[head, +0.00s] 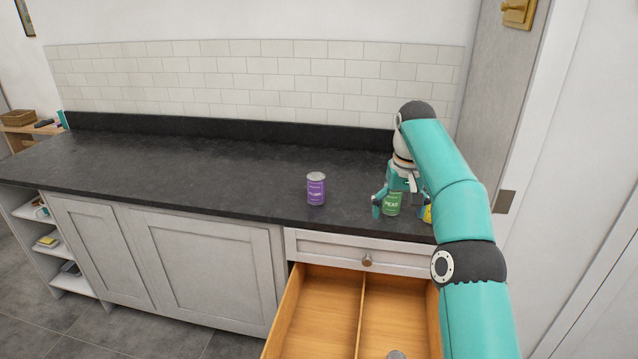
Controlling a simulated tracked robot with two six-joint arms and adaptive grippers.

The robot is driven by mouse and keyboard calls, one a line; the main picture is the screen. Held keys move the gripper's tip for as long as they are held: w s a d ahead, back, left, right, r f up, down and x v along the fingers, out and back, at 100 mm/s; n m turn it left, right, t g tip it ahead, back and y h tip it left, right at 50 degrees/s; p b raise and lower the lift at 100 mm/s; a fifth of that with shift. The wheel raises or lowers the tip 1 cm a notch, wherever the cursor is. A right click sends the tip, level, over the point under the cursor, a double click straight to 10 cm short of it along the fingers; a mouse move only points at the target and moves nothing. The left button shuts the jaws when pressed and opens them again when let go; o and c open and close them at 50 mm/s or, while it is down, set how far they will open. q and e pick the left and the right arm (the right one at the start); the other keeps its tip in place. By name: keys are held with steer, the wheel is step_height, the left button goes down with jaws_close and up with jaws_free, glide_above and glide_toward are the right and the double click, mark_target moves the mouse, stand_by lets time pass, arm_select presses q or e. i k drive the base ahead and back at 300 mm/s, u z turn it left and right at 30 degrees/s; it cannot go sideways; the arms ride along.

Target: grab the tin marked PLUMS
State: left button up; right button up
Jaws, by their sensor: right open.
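A purple-labelled tin (316,189) stands upright on the dark worktop, near its front edge; its small lettering looks like PLUMS. My right gripper (399,208) is to the right of it, at a green tin (392,204) marked PEAS. The gripper is open, with one finger showing left of the green tin; the other finger is partly hidden. I cannot tell if the fingers touch the green tin. My left gripper is not in view.
A yellow item (428,214) is partly hidden behind my right arm. A wooden drawer (318,308) with a divider stands open below the worktop; a small round metallic thing (396,355) shows at the bottom edge. The worktop (190,165) left of the purple tin is clear.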

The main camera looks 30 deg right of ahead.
mark_target(316, 181)
steer(key=i, duration=1.35)
steer(key=u, duration=0.05)
